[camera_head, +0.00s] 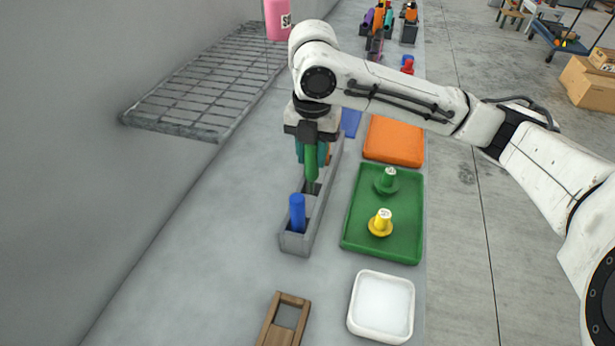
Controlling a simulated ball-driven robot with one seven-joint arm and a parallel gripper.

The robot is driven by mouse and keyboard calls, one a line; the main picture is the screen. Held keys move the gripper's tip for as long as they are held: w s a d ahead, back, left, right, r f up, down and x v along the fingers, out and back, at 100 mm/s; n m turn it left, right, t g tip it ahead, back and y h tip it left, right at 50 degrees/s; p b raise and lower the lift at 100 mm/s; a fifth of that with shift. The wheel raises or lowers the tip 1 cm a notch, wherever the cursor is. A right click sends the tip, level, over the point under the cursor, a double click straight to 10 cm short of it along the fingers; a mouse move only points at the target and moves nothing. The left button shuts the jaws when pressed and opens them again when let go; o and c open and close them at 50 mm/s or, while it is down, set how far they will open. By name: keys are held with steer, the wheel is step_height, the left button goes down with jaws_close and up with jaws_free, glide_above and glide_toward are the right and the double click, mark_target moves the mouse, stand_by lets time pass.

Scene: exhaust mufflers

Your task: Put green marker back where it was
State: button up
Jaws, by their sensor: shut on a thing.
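My gripper (311,138) points down and is shut on the green marker (311,163). The marker is upright, and its lower end is over or in a slot of the grey rack (295,243); I cannot tell whether it touches the bottom. A blue marker (297,212) stands in the near slot of the rack. Teal and orange things show behind the gripper, partly hidden by it and the green marker.
A green tray (353,237) right of the rack holds a green and a yellow peg-like piece. An orange block (394,141), a white dish (381,306) and a wooden frame (273,331) lie nearby. A wire shelf (205,85) juts from the wall at left.

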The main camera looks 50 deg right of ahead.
mark_target(312, 172)
steer(key=shift+f, duration=2.9)
steer(key=o, duration=1)
step_height(312, 172, up, 12)
steer(key=shift+r, duration=0.15)
